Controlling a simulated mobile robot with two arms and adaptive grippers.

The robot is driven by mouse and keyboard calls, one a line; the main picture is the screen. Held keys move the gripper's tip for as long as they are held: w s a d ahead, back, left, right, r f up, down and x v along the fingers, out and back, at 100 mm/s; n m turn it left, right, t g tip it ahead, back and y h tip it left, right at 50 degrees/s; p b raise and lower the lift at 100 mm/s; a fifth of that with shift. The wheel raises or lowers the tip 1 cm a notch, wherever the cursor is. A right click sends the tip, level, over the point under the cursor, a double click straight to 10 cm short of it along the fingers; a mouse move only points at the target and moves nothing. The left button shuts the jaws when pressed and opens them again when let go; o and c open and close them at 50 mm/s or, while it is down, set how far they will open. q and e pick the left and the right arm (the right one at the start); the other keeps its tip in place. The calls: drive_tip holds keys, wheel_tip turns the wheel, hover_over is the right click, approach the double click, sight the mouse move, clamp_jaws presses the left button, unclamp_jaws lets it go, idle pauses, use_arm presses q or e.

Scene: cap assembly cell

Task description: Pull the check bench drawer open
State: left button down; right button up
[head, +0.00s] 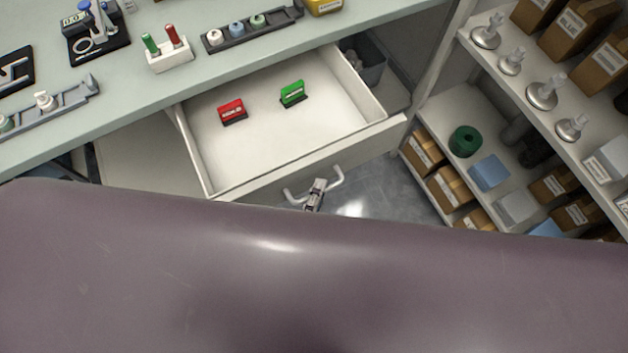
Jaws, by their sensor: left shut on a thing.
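The check bench drawer (290,140) stands pulled out from under the bench top, with its inside in view. A red block (232,111) and a green block (292,94) lie in it, apart from each other. The white bar handle (336,178) sits on the drawer front. My left gripper (317,187) is at the middle of the handle and shut on it. Most of the left gripper and its arm is hidden behind a large mauve part across the lower picture. My right gripper is not in view.
A shelf unit (410,150) with boxes stands close on the right. A grey bin (365,62) is behind the drawer. Bare floor (385,190) shows between drawer and shelves.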

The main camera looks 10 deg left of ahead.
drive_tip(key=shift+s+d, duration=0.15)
use_arm(q)
drive_tip(key=c, duration=2)
unclamp_jaws()
drive_tip(key=shift+c, duration=0.2)
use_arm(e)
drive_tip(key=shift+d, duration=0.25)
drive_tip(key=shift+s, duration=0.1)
use_arm(q)
drive_tip(key=v, duration=0.7)
drive_tip(key=shift+s, duration=0.3)
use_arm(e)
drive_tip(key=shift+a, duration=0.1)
use_arm(q)
drive_tip(key=shift+f, duration=0.1)
